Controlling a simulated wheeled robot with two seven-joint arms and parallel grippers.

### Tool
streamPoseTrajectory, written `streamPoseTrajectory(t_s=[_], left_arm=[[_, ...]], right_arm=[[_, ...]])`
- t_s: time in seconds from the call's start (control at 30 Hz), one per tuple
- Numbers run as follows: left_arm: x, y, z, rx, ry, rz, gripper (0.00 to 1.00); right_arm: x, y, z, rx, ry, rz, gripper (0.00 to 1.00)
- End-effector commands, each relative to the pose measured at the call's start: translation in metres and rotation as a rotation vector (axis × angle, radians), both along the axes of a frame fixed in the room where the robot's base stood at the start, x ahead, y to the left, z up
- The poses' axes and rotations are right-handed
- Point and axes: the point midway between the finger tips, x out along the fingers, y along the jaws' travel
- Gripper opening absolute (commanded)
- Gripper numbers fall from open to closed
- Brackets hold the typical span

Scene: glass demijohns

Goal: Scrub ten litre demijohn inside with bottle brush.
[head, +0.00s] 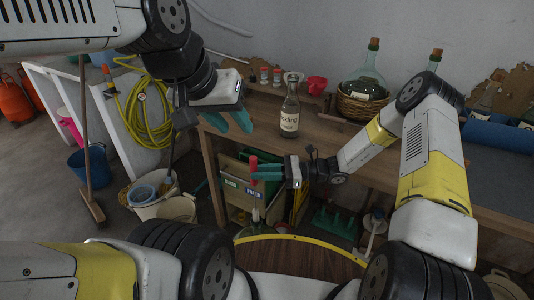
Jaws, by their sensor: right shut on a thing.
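A green glass demijohn (368,78) with a cork stands in a wicker basket on the bench. A second corked glass vessel (435,62) stands behind my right arm, partly hidden. I cannot tell which one is the ten litre demijohn. No bottle brush can be made out for certain. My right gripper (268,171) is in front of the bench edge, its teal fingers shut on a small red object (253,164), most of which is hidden. My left gripper (232,121) is higher, left of the bench top, with its teal fingers apart and nothing visible between them.
A labelled clear bottle (290,110) stands near the bench's front edge, close to both grippers. Jars and a red funnel-like item (317,85) stand behind it. Buckets (150,195), a broom and a yellow hose (148,115) are at left.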

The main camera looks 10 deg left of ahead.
Motion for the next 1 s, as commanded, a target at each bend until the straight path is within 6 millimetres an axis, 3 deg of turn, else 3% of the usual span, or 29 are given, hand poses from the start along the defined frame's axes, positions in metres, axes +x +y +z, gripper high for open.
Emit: streamPoseTrajectory(t_s=[1.0], left_arm=[[0.0, 0.0, 0.0, 0.0, 0.0, 0.0, 0.36]], right_arm=[[0.0, 0.0, -0.072, 0.001, 0.001, 0.0, 0.0]])
